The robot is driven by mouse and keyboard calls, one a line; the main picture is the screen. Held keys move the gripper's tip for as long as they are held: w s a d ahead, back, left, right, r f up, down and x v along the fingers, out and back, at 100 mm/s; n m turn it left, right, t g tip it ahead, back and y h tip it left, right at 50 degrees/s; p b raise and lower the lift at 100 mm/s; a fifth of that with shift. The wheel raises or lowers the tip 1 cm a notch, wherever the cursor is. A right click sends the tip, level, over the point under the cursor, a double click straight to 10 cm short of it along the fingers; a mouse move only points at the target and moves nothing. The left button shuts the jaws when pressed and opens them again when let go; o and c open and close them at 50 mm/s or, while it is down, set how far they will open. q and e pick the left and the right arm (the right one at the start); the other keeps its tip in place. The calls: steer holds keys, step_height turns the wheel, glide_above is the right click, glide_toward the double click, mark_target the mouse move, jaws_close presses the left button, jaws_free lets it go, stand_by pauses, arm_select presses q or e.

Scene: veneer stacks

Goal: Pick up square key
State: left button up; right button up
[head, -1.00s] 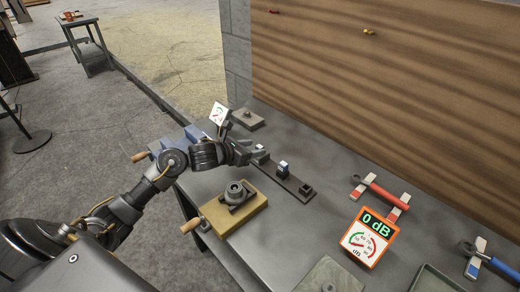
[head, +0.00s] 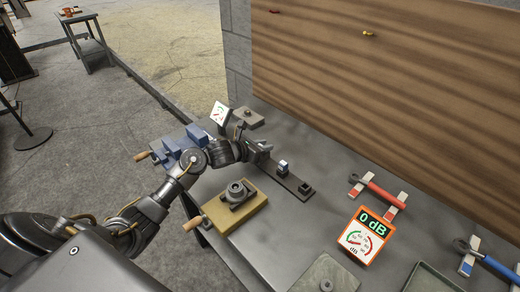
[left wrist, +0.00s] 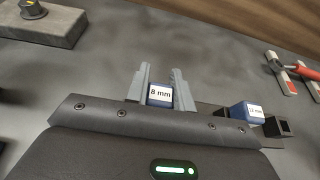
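A blue key (left wrist: 160,96) labelled "8 mm" stands between the two grey fingers of my left gripper (left wrist: 160,88) in the left wrist view. The fingers flank it closely on both sides; whether they press on it cannot be told. In the head view my left gripper (head: 263,147) is at the far left end of a dark rack (head: 294,181) and hides that key. A second blue key (head: 283,167) stands in the rack; it also shows in the left wrist view (left wrist: 246,112), labelled "12 mm". The socket (head: 305,188) at the rack's right end looks empty. My right gripper is out of view.
A yellow block with a round fixture (head: 238,191) lies left of the rack. An orange meter (head: 365,234) reading 0 dB, a red-handled tool (head: 378,187) and a blue-handled tool (head: 488,258) lie to the right. A wooden board (head: 400,80) rises behind the bench.

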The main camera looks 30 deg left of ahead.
arm_select(q)
jaws_close()
